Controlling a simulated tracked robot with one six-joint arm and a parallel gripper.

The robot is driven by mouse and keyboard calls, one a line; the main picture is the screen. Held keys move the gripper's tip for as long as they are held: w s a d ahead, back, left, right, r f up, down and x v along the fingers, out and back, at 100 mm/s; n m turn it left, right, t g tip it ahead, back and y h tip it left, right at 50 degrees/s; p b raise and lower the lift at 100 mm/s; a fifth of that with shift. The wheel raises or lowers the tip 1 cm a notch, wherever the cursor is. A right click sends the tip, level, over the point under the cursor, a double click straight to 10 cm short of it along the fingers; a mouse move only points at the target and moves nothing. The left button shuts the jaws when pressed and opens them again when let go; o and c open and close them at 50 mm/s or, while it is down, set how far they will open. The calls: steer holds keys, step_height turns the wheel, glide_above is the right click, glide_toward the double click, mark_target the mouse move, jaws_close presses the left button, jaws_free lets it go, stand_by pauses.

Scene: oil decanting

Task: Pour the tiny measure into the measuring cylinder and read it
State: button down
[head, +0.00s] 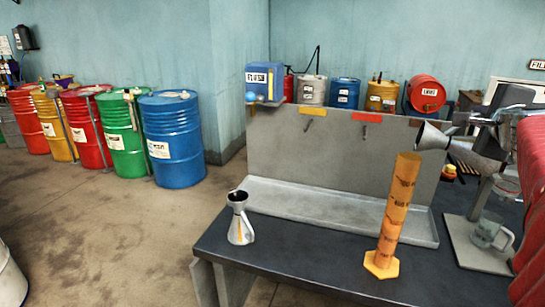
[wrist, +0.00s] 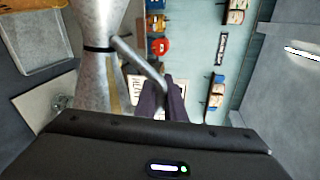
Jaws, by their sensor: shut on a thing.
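The orange measuring cylinder (head: 395,212) stands on the bench on a hexagonal foot, with dark marks up its side. My gripper (head: 482,118) is shut on the handle of a grey metal measure (head: 462,145), waisted like an hourglass. The measure lies nearly on its side, its left end close above and right of the cylinder's top. I cannot tell whether they touch or whether liquid flows. In the wrist view the measure (wrist: 95,65) fills the left, and the dark fingers (wrist: 170,100) close on its slanting handle. Another metal measure (head: 240,220) stands upright at the bench's left end.
The dark bench (head: 310,262) carries a long grey tray (head: 330,212) before a grey upright panel (head: 340,160). A glass jug (head: 488,233) stands on a plate at the right. Coloured drums (head: 180,140) stand on the floor at the left. Bare bench lies between the upright measure and cylinder.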

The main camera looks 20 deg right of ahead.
steer(key=shift+s+d+f+m, duration=0.25)
steer(key=shift+f+m, duration=0.1)
steer(key=shift+f, duration=0.1)
steer(key=shift+s+d+f+m, duration=0.25)
steer(key=shift+f+m, duration=0.1)
steer(key=shift+f, duration=0.1)
steer(key=shift+s+d+f+m+y+b, duration=0.1)
steer(key=shift+d+f+m+y+b, duration=0.1)
steer(key=shift+f+m+y+b, duration=0.1)
steer(key=shift+s+d+f+m+t+b, duration=0.1)
steer(key=shift+d+f+m+t+b, duration=0.1)
steer(key=shift+f+m+b, duration=0.3)
steer(key=shift+s+d+f+m+t+b, duration=0.2)
steer(key=shift+f+m, duration=0.1)
steer(key=shift+f, duration=0.35)
steer(key=shift+s+d+f+m+t+b, duration=0.15)
steer(key=shift+f+m+b, duration=0.25)
steer(key=shift+f, duration=0.2)
steer(key=f+m, duration=0.1)
steer(key=f+m+b, duration=0.1)
steer(key=f, duration=0.1)
steer(key=shift+d+y, duration=0.2)
steer(key=shift+y, duration=0.1)
step_height(320, 180, down, 11)
steer(key=s+d+m+t+b, duration=0.1)
steer(key=d+m+t+b, duration=0.1)
steer(key=m, duration=0.6)
steer(key=shift+s+r+b, duration=0.15)
steer(key=shift+s+b, duration=0.05)
steer(key=shift+b, duration=0.65)
